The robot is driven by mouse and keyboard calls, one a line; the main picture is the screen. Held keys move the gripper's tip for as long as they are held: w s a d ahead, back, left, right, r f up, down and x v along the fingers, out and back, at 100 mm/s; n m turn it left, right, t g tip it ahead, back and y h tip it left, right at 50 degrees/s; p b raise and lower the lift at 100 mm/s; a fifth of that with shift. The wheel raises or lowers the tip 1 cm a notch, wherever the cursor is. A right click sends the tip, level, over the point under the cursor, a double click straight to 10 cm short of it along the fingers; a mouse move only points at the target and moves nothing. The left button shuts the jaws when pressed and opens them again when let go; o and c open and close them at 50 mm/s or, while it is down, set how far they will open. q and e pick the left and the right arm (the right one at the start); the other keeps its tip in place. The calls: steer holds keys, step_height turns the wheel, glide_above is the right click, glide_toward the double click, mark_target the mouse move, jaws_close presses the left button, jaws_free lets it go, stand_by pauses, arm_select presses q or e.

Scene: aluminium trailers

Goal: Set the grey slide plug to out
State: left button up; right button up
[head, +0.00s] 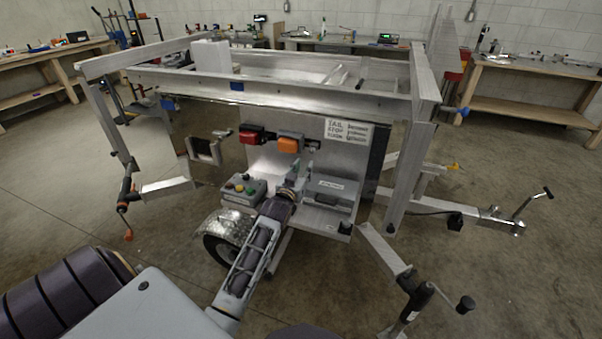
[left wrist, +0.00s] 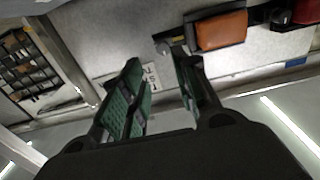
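A small grey round knob that may be the grey slide plug (left wrist: 164,46) shows in the left wrist view beside the orange lamp (left wrist: 222,30). Whether it is in or out I cannot tell. In the head view the orange lamp (head: 290,145) sits on the trailer's upright panel, and the plug is not clearly seen there. My left gripper (head: 301,174) is in front of that panel, below the lamp. In the left wrist view its fingers (left wrist: 158,85) stand apart with nothing between them, and the knob lies beyond the fingertips. My right gripper is not in view.
A red lamp (head: 251,134) is left of the orange one. A TAIL STOP TURN sign (head: 348,130) is to the right. Below are a grey button box (head: 244,189) and a grey case (head: 331,196). The trailer's upper frame (head: 270,84) spans above. Open floor lies at both sides.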

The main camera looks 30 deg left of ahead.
arm_select(q)
steer(key=shift+v, duration=0.8)
